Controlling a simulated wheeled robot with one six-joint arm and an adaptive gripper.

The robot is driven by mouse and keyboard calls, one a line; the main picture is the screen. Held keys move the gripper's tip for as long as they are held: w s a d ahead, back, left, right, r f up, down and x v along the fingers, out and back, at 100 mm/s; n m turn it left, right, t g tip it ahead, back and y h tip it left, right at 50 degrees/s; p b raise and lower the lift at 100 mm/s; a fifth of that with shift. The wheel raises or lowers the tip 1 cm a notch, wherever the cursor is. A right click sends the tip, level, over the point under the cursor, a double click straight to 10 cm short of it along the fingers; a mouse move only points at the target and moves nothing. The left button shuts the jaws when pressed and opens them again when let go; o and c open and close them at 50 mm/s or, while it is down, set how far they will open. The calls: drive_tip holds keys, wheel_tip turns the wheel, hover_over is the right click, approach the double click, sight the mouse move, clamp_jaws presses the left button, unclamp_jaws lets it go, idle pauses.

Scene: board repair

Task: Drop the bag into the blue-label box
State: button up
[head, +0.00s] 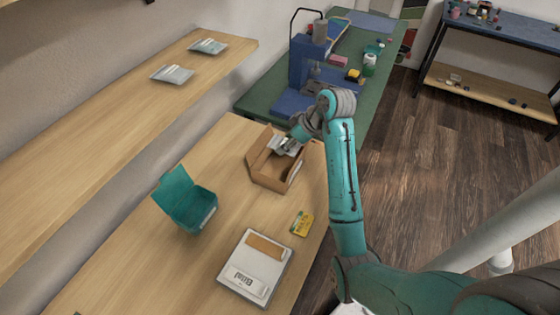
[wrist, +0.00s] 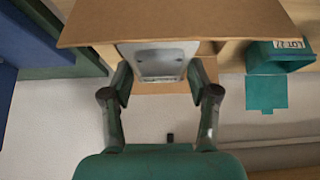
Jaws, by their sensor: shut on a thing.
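My gripper (head: 288,145) is at the far end of an open cardboard box (head: 268,181) on the wooden table. It is shut on a flat silver-grey bag (wrist: 160,62), seen between the two fingers (wrist: 161,78) in the wrist view. In the wrist view a cardboard panel (wrist: 190,22) covers the bag's upper part. In the head view the gripper partly hides the bag, and I cannot tell whether it touches the box. No blue label shows on the cardboard box. An open teal box (head: 187,212) with a white label stands to the left.
A white device (head: 238,283) with a brown strip and a yellow packet (head: 301,223) lie nearer on the table. Two similar bags (head: 208,46) (head: 172,74) lie on the wall shelf (head: 110,110). A blue press (head: 305,62) stands on the green bench (head: 375,93) behind the box.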

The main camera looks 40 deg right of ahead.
drive_tip(key=shift+f, duration=2)
drive_tip(key=o, duration=1.2)
drive_tip(key=shift+r, duration=0.1)
drive_tip(key=v, duration=0.7)
drive_tip(key=shift+s+r, duration=0.1)
